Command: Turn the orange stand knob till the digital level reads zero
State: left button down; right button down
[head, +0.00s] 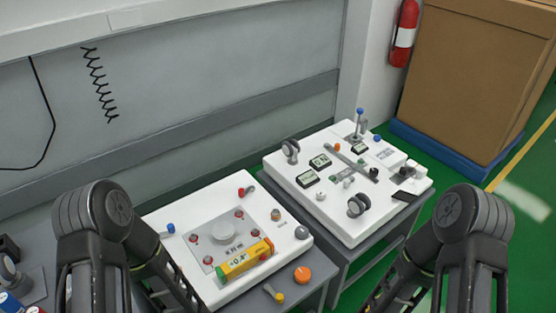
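A yellow, orange and green digital level (246,259) lies across the front of the white board on the nearer table. Its display seems to read +0.4, but the digits are small. An orange round knob (303,275) sits at the near right corner, just beyond the white board's edge. My two arms come in from the left and right, bent at the elbow, with forearms running down past the bottom edge. Both grippers are below the frame, so neither can be seen, and nothing visible touches the knob or level.
The white board (283,232) carries red, blue and grey fittings. A yellow-tipped lever (277,296) sits near the knob. A second white board (333,227) with gauges and knobs stands behind right. A large cardboard box (465,80) and fire extinguisher (404,34) stand beyond.

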aim_at(302, 275)
jog(key=k+l+u, duration=0.1)
jog(key=l+u, duration=0.25)
jog(key=k+l+u, duration=0.15)
jog(key=u, duration=0.25)
